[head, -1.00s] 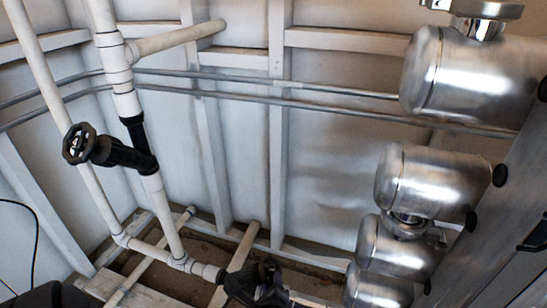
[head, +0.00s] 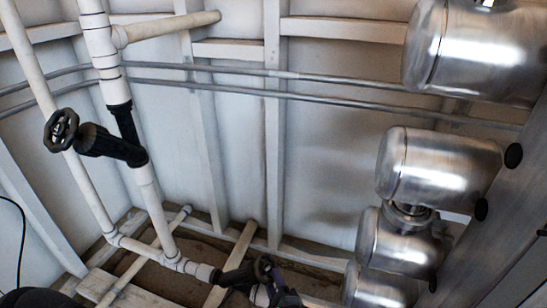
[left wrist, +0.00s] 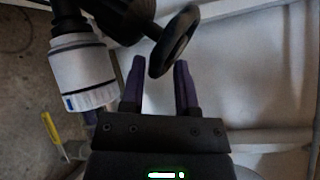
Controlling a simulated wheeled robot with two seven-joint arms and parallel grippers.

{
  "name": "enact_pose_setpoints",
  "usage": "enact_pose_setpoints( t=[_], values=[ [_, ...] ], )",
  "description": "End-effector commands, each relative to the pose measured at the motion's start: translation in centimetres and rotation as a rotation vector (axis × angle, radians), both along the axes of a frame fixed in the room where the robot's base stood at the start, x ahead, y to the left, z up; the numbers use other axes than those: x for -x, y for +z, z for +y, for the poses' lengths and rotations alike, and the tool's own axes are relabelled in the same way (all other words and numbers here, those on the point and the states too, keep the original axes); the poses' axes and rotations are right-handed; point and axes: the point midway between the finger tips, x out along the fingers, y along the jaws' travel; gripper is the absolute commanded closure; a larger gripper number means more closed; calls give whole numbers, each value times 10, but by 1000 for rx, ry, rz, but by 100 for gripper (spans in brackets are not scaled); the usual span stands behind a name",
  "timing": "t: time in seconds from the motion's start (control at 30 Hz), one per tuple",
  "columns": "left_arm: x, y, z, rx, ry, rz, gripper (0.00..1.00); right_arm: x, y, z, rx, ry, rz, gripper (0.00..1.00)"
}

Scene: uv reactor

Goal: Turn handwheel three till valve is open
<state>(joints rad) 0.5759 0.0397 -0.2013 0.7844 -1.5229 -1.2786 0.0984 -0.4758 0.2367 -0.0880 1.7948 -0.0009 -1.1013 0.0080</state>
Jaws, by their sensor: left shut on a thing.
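A black valve (head: 236,278) with a dark handwheel (head: 264,267) sits low on the white piping, at the bottom middle of the head view. My left gripper (head: 277,284) is at this handwheel, with purple fingers. In the left wrist view, the black handwheel (left wrist: 176,42) is edge-on, with its rim between the two purple fingertips of my left gripper (left wrist: 160,68). The gripper is shut on the rim. Whether the valve is open cannot be seen. A second black valve with a handwheel (head: 61,131) is on the upright pipe at the left. My right gripper is out of view.
Thin grey conduits (head: 290,92) cross the white framed wall. White pipes (head: 155,205) run down and along the floor at the left. A yellow-handled object (left wrist: 54,135) lies low in the left wrist view.

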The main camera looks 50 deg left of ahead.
Motion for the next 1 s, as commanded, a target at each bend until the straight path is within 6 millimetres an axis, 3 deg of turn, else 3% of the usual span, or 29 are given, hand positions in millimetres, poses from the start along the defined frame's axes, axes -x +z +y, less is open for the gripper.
enact_pose_setpoints(
  t=[0.37,0.4,0.5,1.0],
  values=[
    [4,-5,2,5,9,10,100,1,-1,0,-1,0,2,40],
    [4,-5,2,5,9,10,59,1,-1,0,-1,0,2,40],
    [3,-5,2,4,9,9,41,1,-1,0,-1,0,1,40],
    [1,-1,1,0,5,2,41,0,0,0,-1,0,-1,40]
  ],
)
